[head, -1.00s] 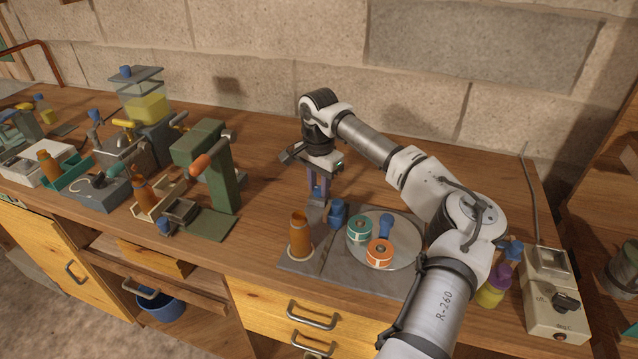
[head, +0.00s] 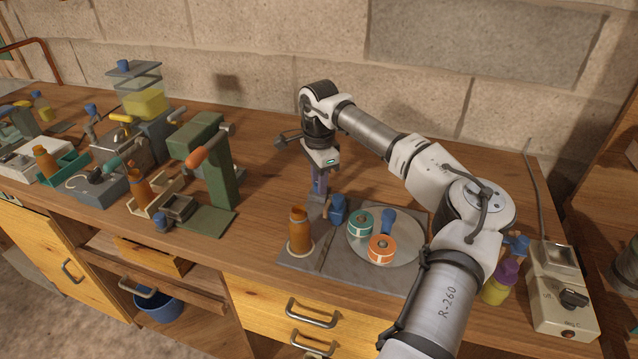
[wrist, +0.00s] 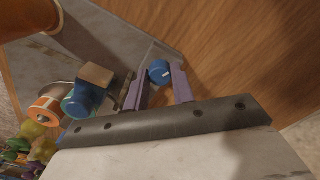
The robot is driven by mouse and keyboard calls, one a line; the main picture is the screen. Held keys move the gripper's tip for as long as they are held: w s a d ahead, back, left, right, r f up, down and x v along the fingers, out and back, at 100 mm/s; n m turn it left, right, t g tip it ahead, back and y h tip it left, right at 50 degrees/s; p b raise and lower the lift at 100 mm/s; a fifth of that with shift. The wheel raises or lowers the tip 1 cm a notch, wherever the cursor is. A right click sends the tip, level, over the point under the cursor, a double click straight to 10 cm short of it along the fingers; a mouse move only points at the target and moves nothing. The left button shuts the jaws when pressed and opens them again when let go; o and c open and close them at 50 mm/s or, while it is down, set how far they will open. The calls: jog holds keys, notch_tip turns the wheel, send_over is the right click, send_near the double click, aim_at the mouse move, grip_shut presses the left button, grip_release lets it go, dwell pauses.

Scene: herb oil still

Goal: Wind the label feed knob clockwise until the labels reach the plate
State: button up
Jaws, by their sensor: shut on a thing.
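A small blue knob (wrist: 159,72) with a white mark sits between my gripper's purple fingers in the wrist view. My gripper (wrist: 163,80) is shut on it. In the head view my gripper (head: 320,185) points down behind the grey base plate (head: 342,268), and its fingers largely hide the knob. A round disc (head: 408,258) on the base carries a teal label roll (head: 360,223) and an orange label roll (head: 382,248). I cannot tell how far the labels have been fed.
A brown bottle (head: 300,232) stands upright at the base's left. A blue part (head: 338,209) stands close to my fingers, right of them. A green press (head: 218,180) stands to the left, and a switch box (head: 560,300) to the right. Bare bench lies behind my gripper.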

jog(key=m+b, duration=0.2)
jog(key=m, duration=0.5)
jog(key=m+b, duration=0.1)
jog(key=m, duration=0.3)
jog(key=shift+d, duration=0.1)
jog(key=m+b, duration=0.1)
jog(key=m, duration=0.3)
jog(key=shift+m, duration=0.3)
jog(key=m+b, duration=0.1)
jog(key=m, duration=0.2)
jog(key=shift+m, duration=0.3)
jog(key=m+b, duration=0.1)
jog(key=m, duration=0.2)
jog(key=shift+m, duration=0.3)
jog(key=m+b, duration=0.1)
jog(key=m, duration=0.5)
jog(key=shift+b, duration=0.3)
jog(key=shift+m, duration=0.4)
jog(key=o, duration=1)
